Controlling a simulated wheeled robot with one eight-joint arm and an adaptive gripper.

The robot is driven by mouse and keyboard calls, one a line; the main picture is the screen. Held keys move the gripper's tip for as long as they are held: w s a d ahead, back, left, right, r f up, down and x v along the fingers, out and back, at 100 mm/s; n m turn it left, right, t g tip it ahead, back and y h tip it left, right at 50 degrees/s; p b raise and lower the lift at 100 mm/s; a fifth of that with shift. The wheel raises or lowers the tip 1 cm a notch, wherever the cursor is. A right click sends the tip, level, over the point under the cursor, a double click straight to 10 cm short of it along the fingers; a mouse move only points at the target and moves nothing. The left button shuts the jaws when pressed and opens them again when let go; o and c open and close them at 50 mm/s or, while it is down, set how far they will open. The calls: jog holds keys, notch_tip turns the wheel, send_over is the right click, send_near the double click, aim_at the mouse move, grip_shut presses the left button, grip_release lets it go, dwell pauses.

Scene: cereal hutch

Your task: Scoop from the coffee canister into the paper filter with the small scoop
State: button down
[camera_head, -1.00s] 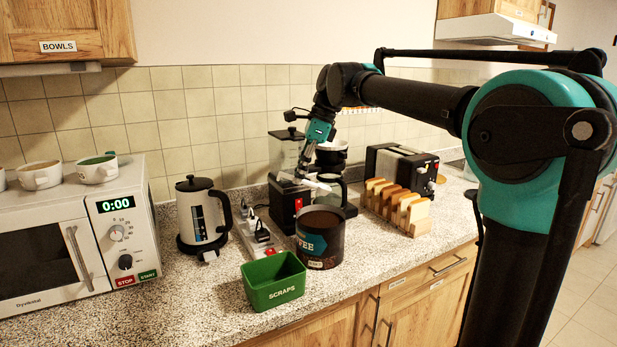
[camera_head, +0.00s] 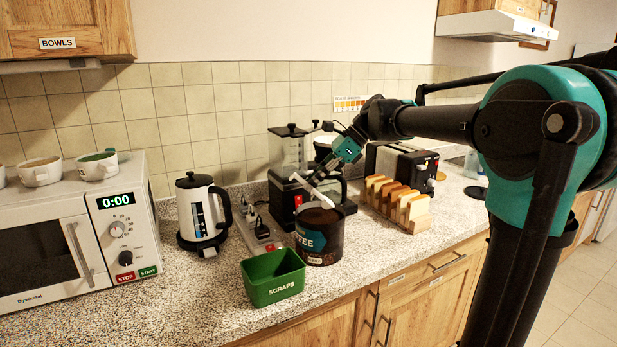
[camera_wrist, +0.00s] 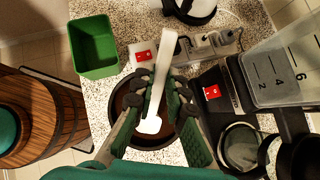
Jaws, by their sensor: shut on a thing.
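The coffee canister (camera_head: 322,247) stands open on the counter, with brown coffee inside. Its mouth also shows below my gripper in the wrist view (camera_wrist: 118,100). My gripper (camera_head: 328,177) is shut on the white small scoop (camera_head: 315,190) above the canister. The scoop slants, with its lower end at the canister's mouth; I cannot tell whether it touches the coffee. In the wrist view the scoop (camera_wrist: 163,80) lies between both fingers (camera_wrist: 158,88). A white cone (camera_head: 322,148), perhaps the paper filter, shows behind my gripper, mostly hidden.
A green scraps bin (camera_head: 273,280) stands left of the canister. A power strip (camera_head: 258,232) and kettle (camera_head: 203,212) are behind it. A toast rack (camera_head: 398,205) and toaster (camera_head: 405,165) are to the right.

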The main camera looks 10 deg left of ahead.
aim_at(292, 175)
jog(key=shift+w+d+f, duration=0.1)
jog(key=shift+d+f, duration=0.1)
jog(key=shift+f, duration=0.65)
jog(key=shift+s+d+f, duration=0.1)
jog(key=shift+d+f, duration=0.15)
jog(key=shift+f, duration=0.65)
jog(key=shift+w+d+f, duration=0.1)
jog(key=shift+d+f, duration=0.1)
jog(key=shift+f, duration=0.65)
jog(key=shift+s+a+r+t+h, duration=0.1)
jog(key=shift+a+r+h, duration=0.25)
jog(key=shift+r+h, duration=0.35)
jog(key=shift+s+a+r+t+h, duration=0.1)
jog(key=shift+a+r+h, duration=0.35)
jog(key=shift+r, duration=0.5)
jog(key=shift+a+r+t+h, duration=0.1)
jog(key=shift+a+r+h, duration=0.15)
jog(key=shift+r+h, duration=0.5)
jog(key=shift+s+a+r+h, duration=0.1)
jog(key=shift+a+r+h, duration=0.1)
jog(key=shift+a+h, duration=0.35)
jog(key=shift+s+a+r+t+h, duration=0.1)
jog(key=shift+a+r+h, duration=0.15)
jog(key=shift+a+h, duration=0.3)
jog(key=shift+s+a+r+t+h, duration=0.1)
jog(key=shift+a+r+h, duration=0.25)
jog(key=shift+a, duration=0.3)
jog(key=shift+s+a+r+t+h, duration=0.1)
jog(key=shift+a+r+h, duration=0.05)
jog(key=shift+a+h, duration=0.45)
